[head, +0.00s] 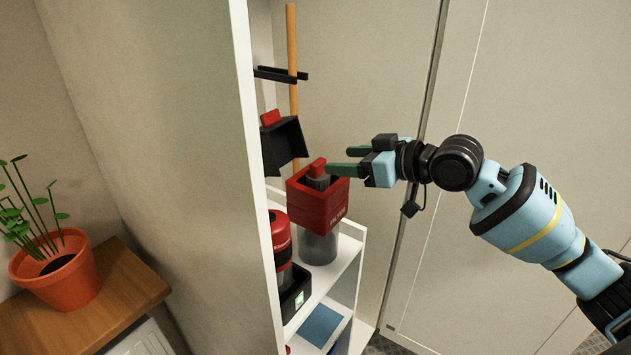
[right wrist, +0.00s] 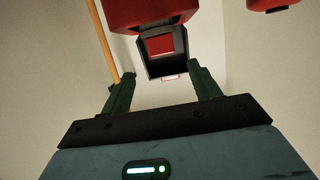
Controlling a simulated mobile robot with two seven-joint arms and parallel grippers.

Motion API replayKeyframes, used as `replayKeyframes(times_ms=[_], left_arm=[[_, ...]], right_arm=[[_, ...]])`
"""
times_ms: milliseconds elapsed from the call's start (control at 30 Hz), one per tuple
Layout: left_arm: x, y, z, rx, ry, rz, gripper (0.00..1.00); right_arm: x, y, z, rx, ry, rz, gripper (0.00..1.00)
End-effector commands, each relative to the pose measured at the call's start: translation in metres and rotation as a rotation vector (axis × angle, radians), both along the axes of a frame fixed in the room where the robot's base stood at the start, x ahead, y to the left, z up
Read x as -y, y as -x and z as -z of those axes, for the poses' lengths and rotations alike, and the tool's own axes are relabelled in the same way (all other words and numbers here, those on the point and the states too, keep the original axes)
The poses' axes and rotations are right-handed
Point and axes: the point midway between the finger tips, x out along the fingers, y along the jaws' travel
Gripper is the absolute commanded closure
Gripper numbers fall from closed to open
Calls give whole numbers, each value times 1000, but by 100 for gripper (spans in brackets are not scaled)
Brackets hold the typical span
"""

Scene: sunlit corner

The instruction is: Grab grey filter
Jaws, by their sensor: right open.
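In the right wrist view my right gripper (right wrist: 161,70) is open, and a black frame with a red part (right wrist: 160,45) appears beyond the fingertips. My left gripper is not in view.
A black part with a red tab (head: 283,143) is up at the left, near a wooden pole (head: 292,60). A red and black device (head: 281,240) stands in front of the container. A white shelf side panel (head: 254,150) rises on the left. A potted plant (head: 62,272) stands further left.

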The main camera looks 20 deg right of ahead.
Motion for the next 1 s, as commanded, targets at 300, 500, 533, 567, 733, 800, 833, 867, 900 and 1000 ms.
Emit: replayKeyframes(times_ms=[300,500,533,567,733,800,833,867,900,1000], left_arm=[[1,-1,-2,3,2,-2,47],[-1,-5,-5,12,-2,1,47],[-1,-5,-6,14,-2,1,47],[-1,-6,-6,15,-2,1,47],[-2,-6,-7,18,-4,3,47],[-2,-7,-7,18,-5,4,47],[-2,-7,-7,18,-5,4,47],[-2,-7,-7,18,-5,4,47],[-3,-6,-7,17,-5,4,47],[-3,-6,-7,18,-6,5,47]], right_arm=[[-14,-16,7,1,0,0,38],[-25,-25,17,0,-1,-3,38],[-27,-28,19,1,-2,-3,38],[-30,-31,22,1,-2,-2,38],[-42,-46,30,3,-3,-2,38],[-44,-49,32,2,-1,-2,38],[-45,-49,32,2,-1,-1,38],[-45,-50,33,1,0,-1,38],[-45,-50,33,1,0,0,38],[-45,-50,33,1,0,0,38]])
